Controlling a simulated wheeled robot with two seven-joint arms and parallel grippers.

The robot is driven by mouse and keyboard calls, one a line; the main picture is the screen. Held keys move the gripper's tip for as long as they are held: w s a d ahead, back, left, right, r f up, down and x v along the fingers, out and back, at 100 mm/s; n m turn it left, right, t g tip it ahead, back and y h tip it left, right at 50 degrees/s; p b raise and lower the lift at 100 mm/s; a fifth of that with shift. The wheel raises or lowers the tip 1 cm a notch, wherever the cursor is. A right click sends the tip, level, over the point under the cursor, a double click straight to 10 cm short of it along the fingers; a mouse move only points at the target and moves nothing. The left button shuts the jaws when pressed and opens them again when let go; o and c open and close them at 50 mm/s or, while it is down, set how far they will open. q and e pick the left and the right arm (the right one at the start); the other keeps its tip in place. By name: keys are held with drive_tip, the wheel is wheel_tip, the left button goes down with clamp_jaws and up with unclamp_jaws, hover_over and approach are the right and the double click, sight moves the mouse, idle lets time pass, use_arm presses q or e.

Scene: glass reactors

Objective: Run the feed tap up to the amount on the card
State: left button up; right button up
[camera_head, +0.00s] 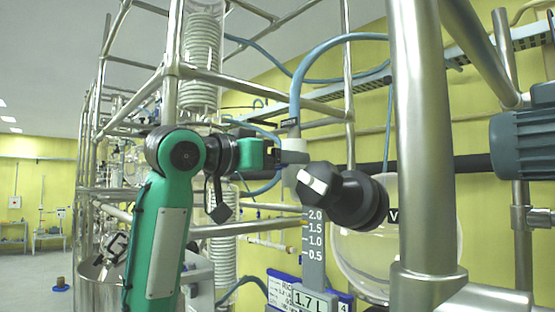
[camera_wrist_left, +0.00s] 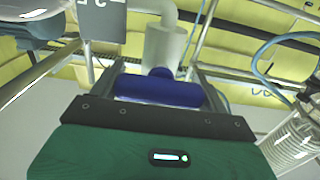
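The feed tap has a pale grey body (camera_wrist_left: 163,45) under a blue hose (camera_head: 297,85). Its blue handle (camera_wrist_left: 160,90) lies crosswise between the fingers of my left gripper (camera_wrist_left: 160,88), which appear to touch both its ends. In the head view my left gripper (camera_head: 280,153) reaches in from the left at the tap body (camera_head: 293,173). Below hangs a grey scale (camera_head: 315,262) marked 0.5 to 2.0. A small orange mark (camera_head: 304,223) sits at its left edge between 1.5 and 2.0. The card (camera_head: 310,300) reads 1.7 L. My right gripper is not in view.
A black fitting (camera_head: 350,198) with a pale end stands just right of the tap. A round glass vessel (camera_head: 350,255) is behind it. A thick steel post (camera_head: 422,150) and frame rails (camera_head: 245,228) crowd the area. Open floor shows at far left.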

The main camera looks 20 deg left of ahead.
use_arm(q)
drive_tip(key=c, duration=0.4)
drive_tip(key=shift+f+n+b, duration=0.1)
drive_tip(key=shift+n+b, duration=1.1)
drive_tip(key=shift+n, duration=0.3)
drive_tip(key=shift+a+n+b, duration=0.15)
drive_tip(key=shift+n+b, duration=0.95)
drive_tip(key=shift+n, duration=0.6)
drive_tip(key=o, duration=1)
drive_tip(key=shift+w, duration=0.1)
drive_tip(key=shift+c, duration=0.2)
